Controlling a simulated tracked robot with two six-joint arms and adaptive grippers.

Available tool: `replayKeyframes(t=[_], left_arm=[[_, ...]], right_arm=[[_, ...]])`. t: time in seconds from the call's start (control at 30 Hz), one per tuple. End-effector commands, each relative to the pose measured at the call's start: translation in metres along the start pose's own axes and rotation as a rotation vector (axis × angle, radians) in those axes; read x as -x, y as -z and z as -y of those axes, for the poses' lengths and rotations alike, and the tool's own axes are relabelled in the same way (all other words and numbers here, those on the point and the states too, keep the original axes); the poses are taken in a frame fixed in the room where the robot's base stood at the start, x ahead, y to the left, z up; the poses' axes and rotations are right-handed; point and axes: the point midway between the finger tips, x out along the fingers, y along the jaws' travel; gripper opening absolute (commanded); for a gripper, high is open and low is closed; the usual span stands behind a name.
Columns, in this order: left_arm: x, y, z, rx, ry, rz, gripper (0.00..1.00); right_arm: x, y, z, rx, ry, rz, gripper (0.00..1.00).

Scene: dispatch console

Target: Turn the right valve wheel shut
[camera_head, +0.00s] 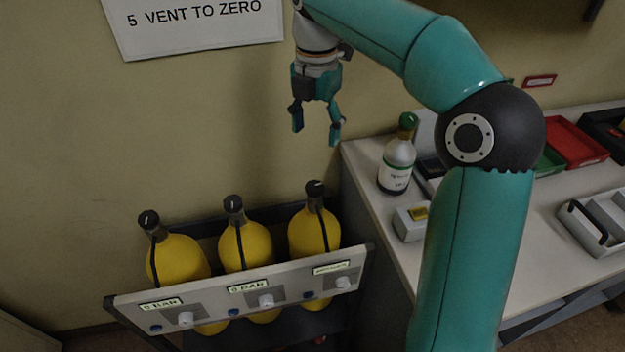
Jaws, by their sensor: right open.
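My right gripper (316,130) hangs open and empty with its fingers pointing down. In the picture it is above the right-hand yellow cylinder (314,234), in front of the wall. Three yellow cylinders with black tops stand in a dark rack behind a tilted grey panel (215,289). I cannot tell for sure which part is the right valve wheel; the right cylinder has a black top (315,188). My left gripper is out of view.
A bench (375,215) stands right of the rack. It holds a bottle with a green cap (397,165), a small grey box (411,223), a red tray (578,147) and a grey divided tray (592,226). A sign (195,25) hangs on the wall.

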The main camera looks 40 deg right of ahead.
Motion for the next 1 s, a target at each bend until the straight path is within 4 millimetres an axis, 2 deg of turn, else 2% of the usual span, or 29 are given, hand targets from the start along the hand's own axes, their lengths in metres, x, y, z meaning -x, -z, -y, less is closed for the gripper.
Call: replayKeyframes(t=[0.03,0.4,0.6,0.8,1.0], left_arm=[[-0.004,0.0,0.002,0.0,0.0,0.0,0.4],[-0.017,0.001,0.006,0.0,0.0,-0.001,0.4],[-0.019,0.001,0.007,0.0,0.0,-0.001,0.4],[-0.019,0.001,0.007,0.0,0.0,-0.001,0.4],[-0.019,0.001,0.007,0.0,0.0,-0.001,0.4]], right_arm=[[-0.012,0.0,0.001,-0.001,0.003,-0.001,0.68],[-0.091,0.001,0.001,-0.001,0.003,-0.002,0.68],[-0.124,0.001,0.0,-0.001,0.002,-0.002,0.68],[-0.14,0.001,-0.001,0.001,0.0,-0.001,0.68],[-0.143,0.001,-0.002,0.002,-0.001,-0.001,0.68]])
